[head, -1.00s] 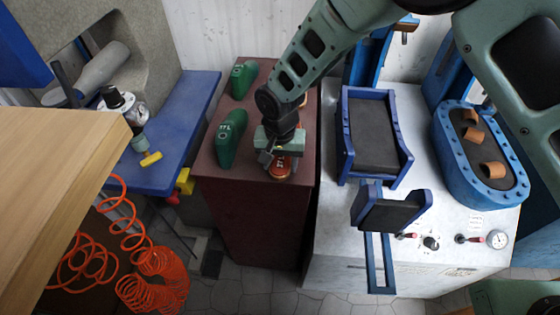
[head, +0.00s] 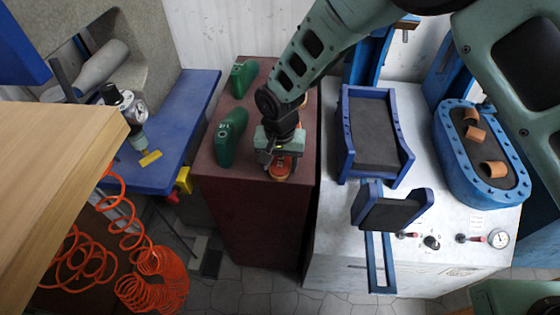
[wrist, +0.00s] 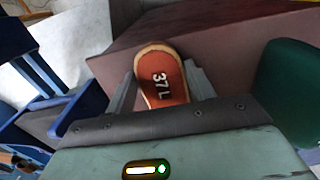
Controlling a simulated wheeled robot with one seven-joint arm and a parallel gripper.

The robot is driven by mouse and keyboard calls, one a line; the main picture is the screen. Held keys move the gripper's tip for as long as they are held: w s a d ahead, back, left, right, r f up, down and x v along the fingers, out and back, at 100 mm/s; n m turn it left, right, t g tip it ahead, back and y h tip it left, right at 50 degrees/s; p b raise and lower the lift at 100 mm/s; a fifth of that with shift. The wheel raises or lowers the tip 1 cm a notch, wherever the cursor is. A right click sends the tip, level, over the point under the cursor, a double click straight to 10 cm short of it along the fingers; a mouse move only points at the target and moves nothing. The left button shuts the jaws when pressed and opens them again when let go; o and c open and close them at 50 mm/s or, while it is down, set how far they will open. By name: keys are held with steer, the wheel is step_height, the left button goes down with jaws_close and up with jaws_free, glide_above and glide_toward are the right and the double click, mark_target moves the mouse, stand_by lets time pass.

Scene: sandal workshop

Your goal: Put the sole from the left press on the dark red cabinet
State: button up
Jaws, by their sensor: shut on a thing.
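The sole (head: 281,170), orange-red with a pale edge, is at the dark red cabinet's (head: 248,212) top, near its front right edge. In the wrist view the sole (wrist: 161,78) reads "37L" and sits between the two fingers. My gripper (head: 279,152) is shut on it, pointing down. I cannot tell whether the sole touches the cabinet top or hangs just above it. The gripper hides part of the sole. The left press (head: 345,165) has a blue frame and a dark pad with no sole on it.
Two green shoe lasts (head: 230,138) (head: 243,77) stand on the cabinet's left side. The right press (head: 445,170) holds several orange-brown pieces. A blue bench (head: 190,115) is at left. An orange coiled hose (head: 155,280) lies at lower left.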

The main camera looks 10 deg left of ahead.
steer(key=shift+f, duration=0.15)
steer(key=o, duration=1)
step_height(320, 180, up, 17)
steer(key=b, duration=0.3)
steer(key=s+d+r+n, duration=0.1)
steer(key=s+d+n, duration=0.1)
steer(key=s+d, duration=0.4)
steer(key=s+d+r+n, duration=0.1)
steer(key=s+d+n, duration=0.2)
steer(key=s+d, duration=0.4)
steer(key=s+d+r+n, duration=0.1)
steer(key=s+d+n, duration=0.2)
steer(key=s+d, duration=0.3)
steer(key=shift+s+d+r+y, duration=0.1)
steer(key=shift+s+r+y, duration=0.1)
steer(key=shift+s, duration=0.55)
steer(key=shift+s+d+r+y, duration=0.1)
steer(key=shift+s+r, duration=0.05)
steer(key=shift+s, duration=0.6)
